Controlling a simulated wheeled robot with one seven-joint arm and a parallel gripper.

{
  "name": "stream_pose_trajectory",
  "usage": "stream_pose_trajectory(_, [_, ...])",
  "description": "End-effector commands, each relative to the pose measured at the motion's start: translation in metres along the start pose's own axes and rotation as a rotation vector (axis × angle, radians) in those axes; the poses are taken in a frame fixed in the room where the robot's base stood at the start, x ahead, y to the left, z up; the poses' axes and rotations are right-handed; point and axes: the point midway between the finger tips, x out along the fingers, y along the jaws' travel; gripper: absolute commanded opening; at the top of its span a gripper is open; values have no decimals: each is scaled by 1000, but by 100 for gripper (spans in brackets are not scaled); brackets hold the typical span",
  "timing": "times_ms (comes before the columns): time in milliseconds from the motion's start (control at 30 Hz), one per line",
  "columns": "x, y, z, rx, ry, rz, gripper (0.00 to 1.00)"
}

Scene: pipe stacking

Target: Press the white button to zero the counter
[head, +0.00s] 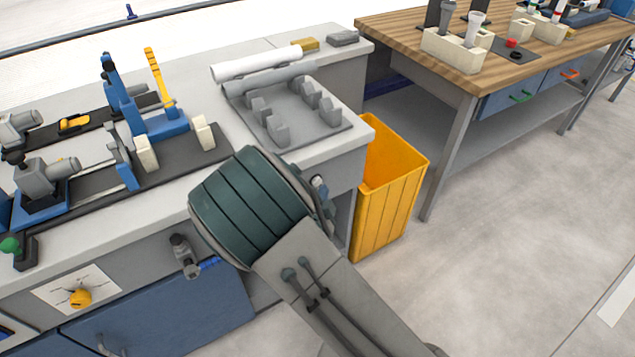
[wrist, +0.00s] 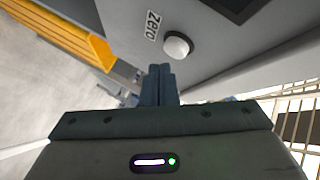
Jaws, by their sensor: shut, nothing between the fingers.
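My gripper (wrist: 160,72) is shut and empty. Its fingertips appear just below the button in the picture; I see a small gap and cannot tell the depth between them. In the head view my arm covers the panel's front, and a small pale round part (head: 319,182) shows at the arm's right edge, perhaps the button. The counter's digits are not readable in either view; a dark rectangle (wrist: 235,5) shows at the wrist view's top edge.
A yellow bin (head: 390,200) stands right of the grey bench (head: 330,155); it also shows in the wrist view (wrist: 65,30). On the bench are white and grey pipes (head: 255,63) and a grey rack (head: 290,125). A wooden table (head: 400,28) stands behind. Open floor lies to the right.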

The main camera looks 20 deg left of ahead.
Motion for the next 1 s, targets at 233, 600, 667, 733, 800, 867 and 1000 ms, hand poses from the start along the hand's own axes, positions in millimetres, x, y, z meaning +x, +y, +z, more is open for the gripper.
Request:
stream_pose_trajectory(233, [0,0,0,0,0,0,0])
stream_pose_trajectory(600, [1,0,1,1,0,0,0])
stream_pose_trajectory(667, [2,0,2,1,0,0,0])
stream_pose_trajectory(733, [4,-1,3,1,0,0,0])
stream_pose_trajectory(800, [6,-3,4,2,1,-1,0])
stream_pose_trajectory(867, [6,-4,4,2,1,-1,0])
stream_pose_trajectory(1000, [6,-5,4,0,0,-1,0])
